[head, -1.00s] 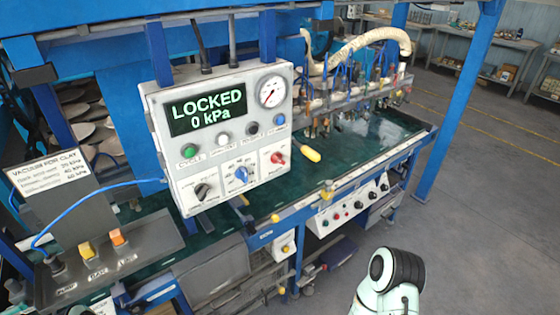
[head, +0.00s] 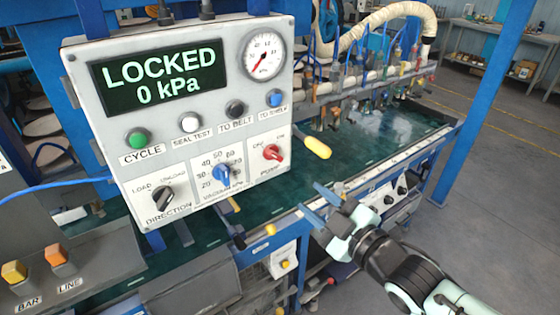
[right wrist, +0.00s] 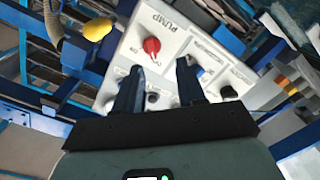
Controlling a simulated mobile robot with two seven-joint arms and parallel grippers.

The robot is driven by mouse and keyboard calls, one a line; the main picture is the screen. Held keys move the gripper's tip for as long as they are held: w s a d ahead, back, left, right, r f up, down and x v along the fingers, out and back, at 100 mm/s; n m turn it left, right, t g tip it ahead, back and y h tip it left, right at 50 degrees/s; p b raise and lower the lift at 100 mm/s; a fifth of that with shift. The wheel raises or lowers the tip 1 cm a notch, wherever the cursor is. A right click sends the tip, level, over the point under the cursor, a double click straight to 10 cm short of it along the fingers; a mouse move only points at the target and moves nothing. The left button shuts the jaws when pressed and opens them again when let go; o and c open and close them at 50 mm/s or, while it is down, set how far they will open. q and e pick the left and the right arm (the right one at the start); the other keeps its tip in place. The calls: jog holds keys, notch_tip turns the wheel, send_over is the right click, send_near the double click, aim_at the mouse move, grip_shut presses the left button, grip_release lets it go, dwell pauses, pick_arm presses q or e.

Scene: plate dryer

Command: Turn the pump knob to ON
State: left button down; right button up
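The red pump knob (head: 272,152) sits at the lower right of the white control panel (head: 240,110), above the PUMP label and below the labels OFF and ON. Its pointer direction is too small to tell for sure. The display (head: 160,78) reads LOCKED, 0 kPa. My right gripper (head: 308,196) is open and empty, below and to the right of the knob, apart from it. In the right wrist view the red knob (right wrist: 151,45) shows just beyond my two dark fingers (right wrist: 161,64), nearer the left one. My left gripper is not in view.
The blue vacuum knob (head: 222,173) and black direction knob (head: 162,197) sit left of the pump knob. A yellow handle (head: 317,147) sticks out just right of the panel. Open floor lies at the right.

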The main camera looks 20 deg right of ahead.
aim_at(277, 158)
jog(key=shift+t, duration=0.3)
jog(key=x, duration=0.4)
jog(key=r+p+x, duration=0.1)
jog(key=x, duration=0.3)
jog(key=r+x, duration=0.1)
jog(key=x, duration=0.3)
jog(key=shift+w, duration=0.25)
grip_shut()
